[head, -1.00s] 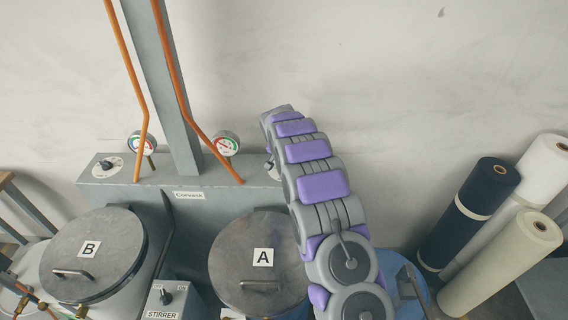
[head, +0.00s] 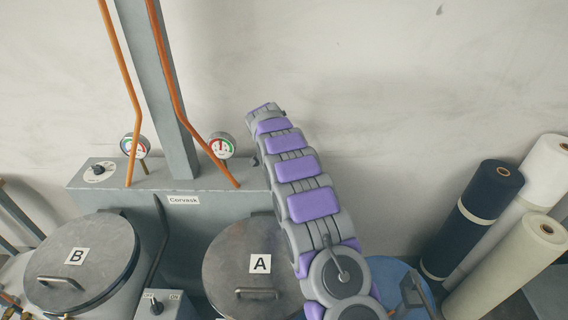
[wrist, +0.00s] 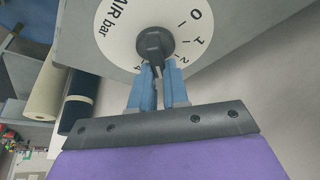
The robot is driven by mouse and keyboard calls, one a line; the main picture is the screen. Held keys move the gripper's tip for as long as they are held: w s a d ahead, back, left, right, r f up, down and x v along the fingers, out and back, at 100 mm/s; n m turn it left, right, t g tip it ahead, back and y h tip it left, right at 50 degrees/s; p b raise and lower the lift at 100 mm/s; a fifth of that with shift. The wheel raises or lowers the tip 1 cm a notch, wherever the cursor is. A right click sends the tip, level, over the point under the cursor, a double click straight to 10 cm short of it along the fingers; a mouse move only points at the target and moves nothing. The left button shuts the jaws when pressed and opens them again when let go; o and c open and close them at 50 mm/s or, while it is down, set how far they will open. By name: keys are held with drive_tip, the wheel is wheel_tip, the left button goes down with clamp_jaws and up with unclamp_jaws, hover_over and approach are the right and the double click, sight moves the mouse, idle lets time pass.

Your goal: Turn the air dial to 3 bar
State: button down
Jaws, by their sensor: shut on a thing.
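The air dial (wrist: 118,35) is a white disc marked "AIR bar" with a black knob (wrist: 154,42) at its centre. It fills the top of the wrist view. The figures 0, 1 and 2 show at its right and a 4 at its lower left. My gripper (wrist: 159,74) has its blue fingers close together on the lower end of the knob, between the 2 and the 4. The fingers cover the mark between those figures and the knob's tip. In the head view my arm hides the gripper and most of this dial.
A grey Corvask box (head: 225,182) carries another dial (head: 99,171) at its left. Two gauges (head: 134,145) (head: 222,145) stand behind orange pipes. Lidded drums B (head: 100,245) and A (head: 235,240) stand in front. Fabric rolls (head: 480,205) stand at right.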

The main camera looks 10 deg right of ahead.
drive_tip(key=shift+s+a+f, duration=0.1)
drive_tip(key=shift+s+f, duration=0.1)
drive_tip(key=shift+f, duration=0.15)
drive_tip(key=c, duration=1.1)
unclamp_jaws()
drive_tip(key=shift+s+r, duration=0.1)
drive_tip(key=shift+r, duration=0.05)
drive_tip(key=shift+w, duration=0.25)
drive_tip(key=shift+r, duration=0.2)
drive_tip(key=shift+a+r, duration=0.15)
drive_tip(key=shift+r, duration=0.15)
drive_tip(key=p+v, duration=0.1)
drive_tip(key=v, duration=1.5)
drive_tip(key=shift+a+r, duration=0.1)
drive_tip(key=shift+r, duration=0.1)
drive_tip(key=shift+s, duration=0.1)
